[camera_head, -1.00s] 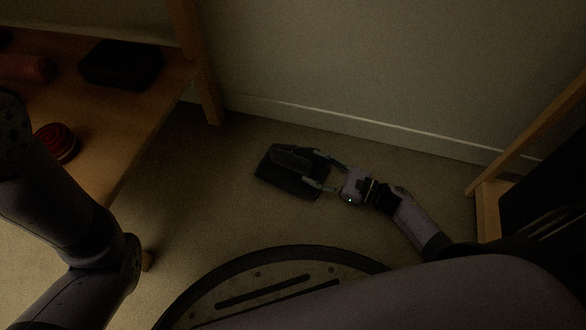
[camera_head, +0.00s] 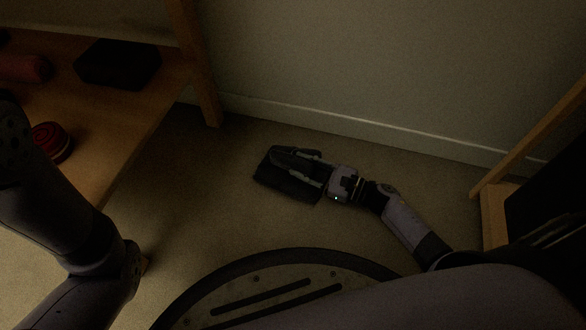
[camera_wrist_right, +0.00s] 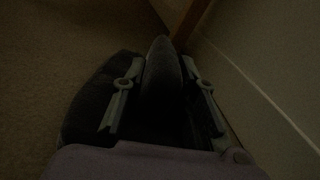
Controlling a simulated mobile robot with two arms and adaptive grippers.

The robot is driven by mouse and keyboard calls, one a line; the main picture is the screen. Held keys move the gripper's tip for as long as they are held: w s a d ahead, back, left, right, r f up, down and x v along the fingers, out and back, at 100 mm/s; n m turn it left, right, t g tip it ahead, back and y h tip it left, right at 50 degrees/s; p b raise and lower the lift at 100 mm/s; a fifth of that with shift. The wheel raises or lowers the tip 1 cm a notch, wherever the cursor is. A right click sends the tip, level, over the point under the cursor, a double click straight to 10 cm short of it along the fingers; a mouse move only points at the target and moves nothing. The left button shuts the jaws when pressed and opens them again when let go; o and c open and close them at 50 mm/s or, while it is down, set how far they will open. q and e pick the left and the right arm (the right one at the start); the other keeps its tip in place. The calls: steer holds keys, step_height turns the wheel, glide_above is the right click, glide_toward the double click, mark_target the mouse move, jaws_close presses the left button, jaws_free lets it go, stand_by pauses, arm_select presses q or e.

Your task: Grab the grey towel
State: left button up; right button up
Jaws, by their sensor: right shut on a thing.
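The grey towel (camera_head: 284,180) looks like a dark folded bundle on the carpeted floor, near the wall. My right gripper (camera_head: 302,166) reaches it from the right and is shut on it, with one finger on each side of a raised fold. In the right wrist view the towel (camera_wrist_right: 160,90) stands up as a dark ridge between the two fingers (camera_wrist_right: 163,100), and more of it spreads to the left. Dim light hides the towel's exact edges. My left arm shows at the left, but its gripper is not in view.
A wooden table (camera_head: 120,150) at the left holds a red roll (camera_head: 28,68), a dark box (camera_head: 118,64) and a red round thing (camera_head: 52,142). A wooden frame (camera_head: 494,212) stands at the right. The wall (camera_head: 380,70) closes the back. Carpet (camera_head: 200,210) is clear left of the towel.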

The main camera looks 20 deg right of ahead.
jaws_close()
steer(key=shift+r, duration=0.1)
